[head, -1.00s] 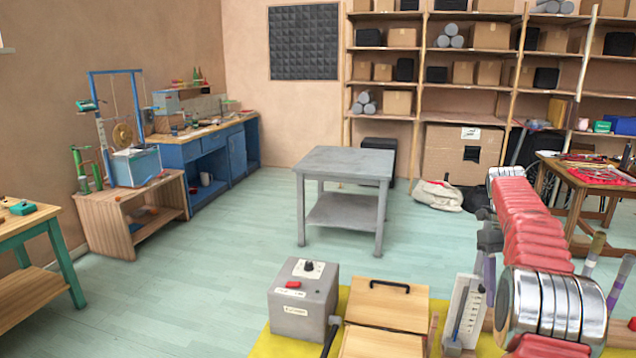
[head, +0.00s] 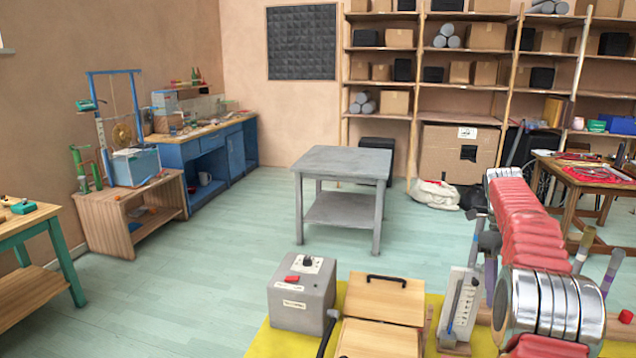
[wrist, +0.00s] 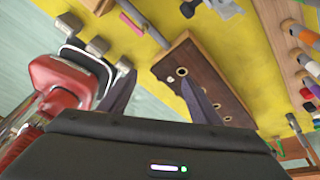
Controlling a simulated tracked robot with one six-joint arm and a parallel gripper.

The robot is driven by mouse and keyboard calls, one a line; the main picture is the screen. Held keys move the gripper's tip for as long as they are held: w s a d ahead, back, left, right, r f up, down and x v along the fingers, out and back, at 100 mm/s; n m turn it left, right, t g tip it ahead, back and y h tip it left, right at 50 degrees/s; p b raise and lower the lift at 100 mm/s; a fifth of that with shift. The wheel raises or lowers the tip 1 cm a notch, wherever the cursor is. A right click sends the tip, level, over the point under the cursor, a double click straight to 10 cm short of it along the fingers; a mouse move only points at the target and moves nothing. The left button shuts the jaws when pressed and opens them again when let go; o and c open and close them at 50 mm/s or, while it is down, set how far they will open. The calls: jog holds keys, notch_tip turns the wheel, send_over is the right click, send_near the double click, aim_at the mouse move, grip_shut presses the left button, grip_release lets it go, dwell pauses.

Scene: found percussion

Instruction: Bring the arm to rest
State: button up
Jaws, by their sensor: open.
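My gripper (wrist: 155,98) shows in the wrist view as two dark fingers, spread apart with nothing between them. It is above a yellow surface (wrist: 150,45). A dark wooden block with round holes (wrist: 192,72) lies on that surface, beyond and beside the right finger. In the head view my arm, red and chrome, stretches along the right side, and my gripper is not visible there.
On a yellow mat (head: 262,342) stand a grey box with a knob (head: 302,295), a wooden box with a black handle (head: 385,298) and a white upright gauge (head: 462,305). Colourful cylinders (wrist: 300,35) line the wrist view's right edge. A grey table (head: 343,165) stands on open floor.

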notch_tip(320, 180, down, 6)
jog(key=a+r+n, duration=0.1)
jog(key=a+n, duration=0.1)
jog(key=n, duration=0.8)
jog(key=s+a+r+n+t, duration=0.2)
jog(key=s+a+n+t, duration=0.1)
jog(key=s+a+n, duration=0.4)
jog(key=s+a+r+n+t, duration=0.2)
jog(key=s+a+n+t, duration=0.1)
jog(key=s+a+n, duration=0.4)
jog(key=s+a+r+n+t, duration=0.3)
jog(key=s+a+n, duration=0.4)
jog(key=s+a, duration=0.5)
jog(key=s, duration=0.4)
jog(key=shift+y, duration=0.3)
jog(key=shift+r, duration=0.1)
jog(key=shift+c, duration=0.2)
